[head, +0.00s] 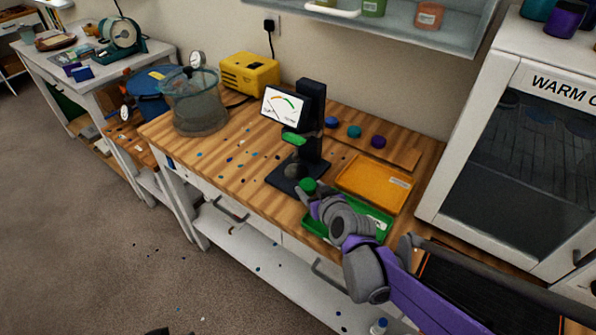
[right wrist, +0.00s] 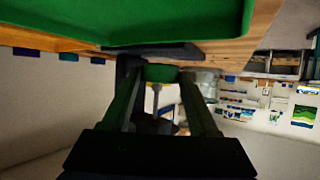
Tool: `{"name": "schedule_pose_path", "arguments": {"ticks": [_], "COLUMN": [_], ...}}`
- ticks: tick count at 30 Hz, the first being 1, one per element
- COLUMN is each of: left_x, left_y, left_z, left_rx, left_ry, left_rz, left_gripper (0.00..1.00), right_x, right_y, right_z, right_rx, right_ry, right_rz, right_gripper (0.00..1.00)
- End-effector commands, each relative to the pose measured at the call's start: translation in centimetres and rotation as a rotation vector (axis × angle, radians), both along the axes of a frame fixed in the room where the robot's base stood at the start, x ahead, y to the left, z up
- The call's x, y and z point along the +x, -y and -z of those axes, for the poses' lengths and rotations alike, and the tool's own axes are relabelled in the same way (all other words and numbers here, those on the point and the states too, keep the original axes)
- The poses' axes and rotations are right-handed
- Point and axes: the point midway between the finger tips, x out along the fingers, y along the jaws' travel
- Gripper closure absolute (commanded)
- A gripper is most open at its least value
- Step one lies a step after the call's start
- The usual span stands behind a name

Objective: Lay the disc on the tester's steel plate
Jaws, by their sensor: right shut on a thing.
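The green disc (head: 308,185) is between the fingertips of my right gripper (head: 308,192), which is shut on it. The right wrist view also shows the disc (right wrist: 160,73) edge-on between the two fingers. The tester (head: 312,110) is a black stand with a dial screen and a green part on its front. Its dark base (head: 284,178) lies just behind and left of the disc. The steel plate is too small and dark to tell apart from the base. Whether the disc is over the base edge or beside it is unclear.
A green tray (head: 380,215) lies under my right arm, with an orange tray (head: 372,182) behind it. Blue (head: 331,122), teal (head: 354,131) and purple (head: 378,142) discs lie along the back. A clear pot (head: 198,105) stands left. A warm cabinet (head: 520,140) bounds the right.

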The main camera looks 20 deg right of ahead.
Motion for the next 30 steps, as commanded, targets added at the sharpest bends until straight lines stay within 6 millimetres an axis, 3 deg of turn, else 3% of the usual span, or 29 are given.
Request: {"name": "schedule_pose_path", "arguments": {"ticks": [3, 6, 13, 18, 22, 30], "left_x": [0.0, 0.0, 0.0, 0.0, 0.0, 0.0], "left_y": [0.0, 0.0, 0.0, 0.0, 0.0, 0.0], "left_z": [0.0, -0.1, -0.1, -0.3, -0.1, -0.1], "left_rx": [0.0, 0.0, 0.0, 0.0, 0.0, 0.0], "left_ry": [0.0, 0.0, 0.0, 0.001, 0.0, 0.0], "left_rz": [0.0, 0.0, 0.0, 0.0, 0.0, 0.0], "left_gripper": [0.5, 0.5, 0.5, 0.5, 0.5, 0.5], "right_x": [3.1, 4.8, 6.8, 9.6, 9.3, 9.3], "right_y": [-0.2, -0.3, -0.5, -0.7, -0.7, -0.7], "right_z": [0.0, 0.0, 0.0, 0.0, 1.4, 1.5], "right_rx": [0.0, 0.0, 0.001, 0.001, 0.001, 0.001], "right_ry": [0.001, 0.001, 0.001, 0.0, 0.0, 0.0], "right_rz": [-0.001, 0.0, 0.0, 0.0, 0.0, 0.0], "right_gripper": [0.94, 0.94, 0.94, 0.94, 0.94, 0.94]}}
